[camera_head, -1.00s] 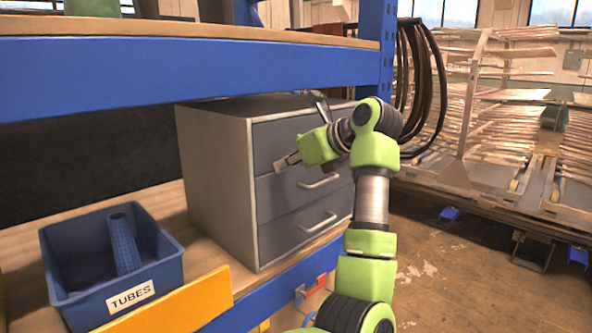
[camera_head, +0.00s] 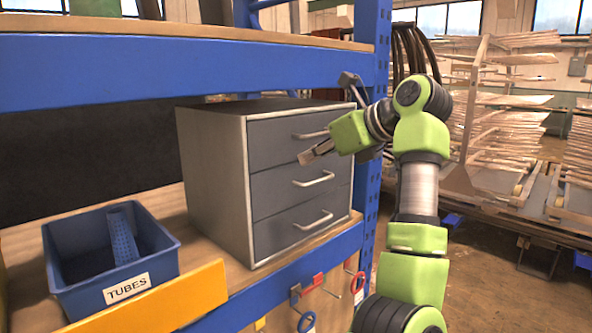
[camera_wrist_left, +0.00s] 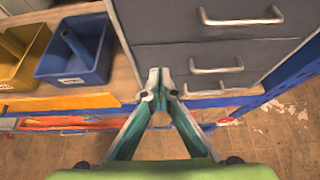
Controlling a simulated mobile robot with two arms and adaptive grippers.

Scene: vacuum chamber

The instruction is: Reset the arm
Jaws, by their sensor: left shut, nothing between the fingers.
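My left arm rises on the right of the head view, lime green with dark joints. Its gripper (camera_head: 316,153) points left, in front of the grey drawer cabinet (camera_head: 212,180). In the left wrist view the gripper's two fingers (camera_wrist_left: 160,80) meet at the tips, shut and empty. The cabinet's drawer fronts with their pale handles show behind and above the fingertips in that view. All the drawers look closed. My right gripper is in neither view.
A blue bin (camera_head: 62,281) labelled TUBES holds a blue tube (camera_head: 123,238) on the wooden shelf. A blue shelf beam (camera_head: 180,72) runs above the cabinet. A blue upright (camera_head: 369,190) stands beside it. Tools hang below the shelf edge. Wooden racks (camera_head: 500,120) stand at right.

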